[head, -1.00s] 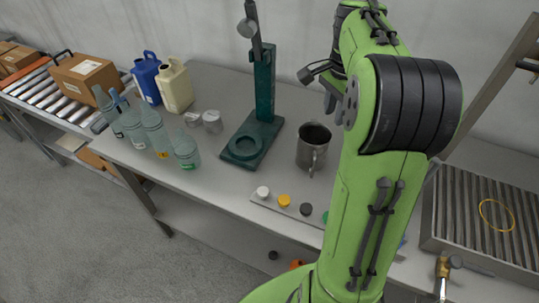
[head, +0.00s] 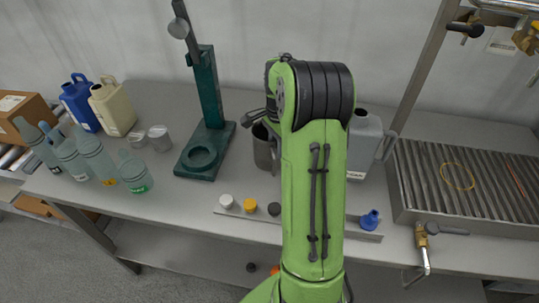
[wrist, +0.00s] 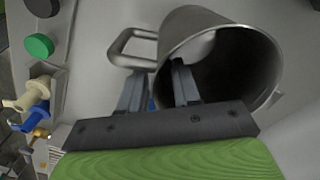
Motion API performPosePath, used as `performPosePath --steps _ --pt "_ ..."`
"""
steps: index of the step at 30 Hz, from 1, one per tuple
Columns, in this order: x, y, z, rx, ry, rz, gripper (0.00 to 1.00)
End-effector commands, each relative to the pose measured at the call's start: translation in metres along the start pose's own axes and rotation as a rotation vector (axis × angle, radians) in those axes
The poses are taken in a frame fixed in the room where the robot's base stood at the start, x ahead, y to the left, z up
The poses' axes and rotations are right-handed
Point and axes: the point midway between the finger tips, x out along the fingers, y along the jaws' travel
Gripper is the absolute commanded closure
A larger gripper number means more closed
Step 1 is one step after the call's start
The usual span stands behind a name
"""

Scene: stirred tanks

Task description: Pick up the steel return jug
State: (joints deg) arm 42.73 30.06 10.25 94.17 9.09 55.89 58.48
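The steel return jug (head: 264,148) stands on the grey bench in the head view, partly hidden behind my green arm. In the wrist view the jug (wrist: 215,28) shows its open mouth towards the camera, with its loop handle (wrist: 122,48) on the left. My gripper (wrist: 158,85) is open, its two fingers apart. The right finger overlaps the left side of the jug's mouth and the left finger is just below the handle. I cannot tell whether either finger touches the jug. My gripper is hidden in the head view.
Left of the jug is a green stand (head: 204,155). Right are a grey canister (head: 362,145) and a ribbed drain tray (head: 470,185). Bottles (head: 95,155) stand farther left.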

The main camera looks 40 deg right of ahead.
Motion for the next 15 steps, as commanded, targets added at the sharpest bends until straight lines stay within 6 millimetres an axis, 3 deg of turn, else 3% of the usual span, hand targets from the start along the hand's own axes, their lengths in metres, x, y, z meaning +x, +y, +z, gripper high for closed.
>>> performPosePath --steps 2,8,15 --pt "0.0095 0.0005 -0.0001 0.001 -0.001 0.001 0.68" --pt "0.0091 0.0002 -0.0003 0.001 0.000 -0.001 0.68" --pt "0.0087 0.0002 -0.0003 0.001 0.001 -0.001 1.00"
